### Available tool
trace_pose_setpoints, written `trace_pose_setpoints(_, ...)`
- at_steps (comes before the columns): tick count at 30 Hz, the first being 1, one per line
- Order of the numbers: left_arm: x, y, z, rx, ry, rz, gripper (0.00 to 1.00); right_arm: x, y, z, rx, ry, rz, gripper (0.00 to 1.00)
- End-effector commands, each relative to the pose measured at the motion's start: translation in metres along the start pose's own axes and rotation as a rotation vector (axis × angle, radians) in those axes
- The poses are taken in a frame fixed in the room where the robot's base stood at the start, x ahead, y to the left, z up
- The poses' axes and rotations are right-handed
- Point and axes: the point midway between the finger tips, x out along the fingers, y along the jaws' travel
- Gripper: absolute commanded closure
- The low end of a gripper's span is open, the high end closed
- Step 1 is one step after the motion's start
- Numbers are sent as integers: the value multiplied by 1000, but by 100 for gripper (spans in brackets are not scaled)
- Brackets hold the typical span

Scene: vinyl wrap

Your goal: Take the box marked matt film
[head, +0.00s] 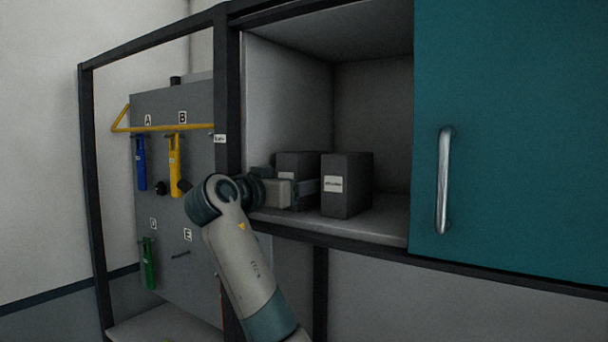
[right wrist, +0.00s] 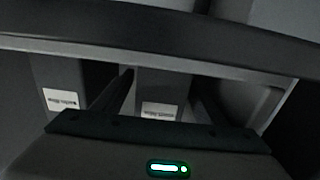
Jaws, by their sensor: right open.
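Two dark grey boxes with white labels stand upright in the open cabinet bay. The right box (head: 346,190) shows its label in the head view, but the print is too small to read surely. The left box (head: 299,162) is partly hidden by my right gripper (head: 305,186), which reaches in from the left. In the right wrist view my right gripper (right wrist: 164,84) is open, its fingers either side of one labelled box (right wrist: 160,92). The other labelled box (right wrist: 58,80) is to the left there, outside the fingers. Contact cannot be told. My left gripper is out of view.
The cabinet shelf (head: 389,228) has free room right of the boxes, up to a teal door (head: 500,130) with a metal handle (head: 443,180). A dark upright post (head: 228,100) borders the bay on the left. Beyond it is a grey tool panel (head: 200,235).

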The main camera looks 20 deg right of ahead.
Motion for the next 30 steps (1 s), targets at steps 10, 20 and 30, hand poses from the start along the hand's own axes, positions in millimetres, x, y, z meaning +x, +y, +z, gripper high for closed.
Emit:
trace_pose_setpoints(10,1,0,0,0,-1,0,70,0,0,0,0,0,0,34)
trace_pose_setpoints(20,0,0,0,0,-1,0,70,0,0,-1,1,2,-1,85)
trace_pose_setpoints(30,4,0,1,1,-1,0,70,0,0,-3,2,2,-1,85)
